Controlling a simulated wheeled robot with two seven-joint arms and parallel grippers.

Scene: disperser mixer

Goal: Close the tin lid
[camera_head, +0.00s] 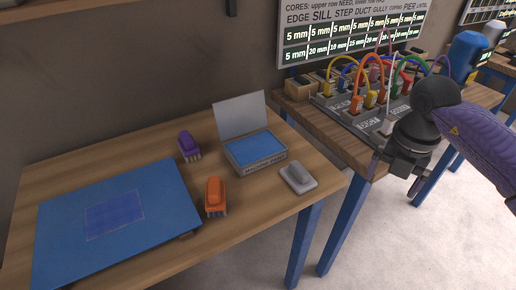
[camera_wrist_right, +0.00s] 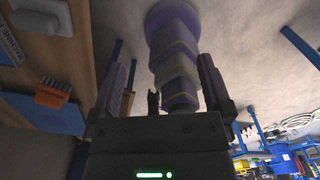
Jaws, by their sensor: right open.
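The tin (camera_head: 265,161) is a shallow grey box with a blue inside, on the wooden table. Its pale grey lid (camera_head: 240,115) stands up open at the tin's back edge. My right gripper (camera_head: 396,176) is open and empty. It hangs right of the tin, past the table's right end, and is apart from tin and lid. In the right wrist view its two fingers (camera_wrist_right: 163,85) are spread with nothing held between them. Part of the tin's lettered side (camera_wrist_right: 8,45) shows at that view's left edge; the lid cannot be made out there. My left gripper is out of view.
A grey block on a pale base (camera_head: 298,178) sits right of the tin. An orange brush (camera_head: 215,195) and a purple brush (camera_head: 188,146) stand left of it. A blue mat (camera_head: 60,220) covers the table's left. A second bench (camera_head: 340,140) holds cables and sockets.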

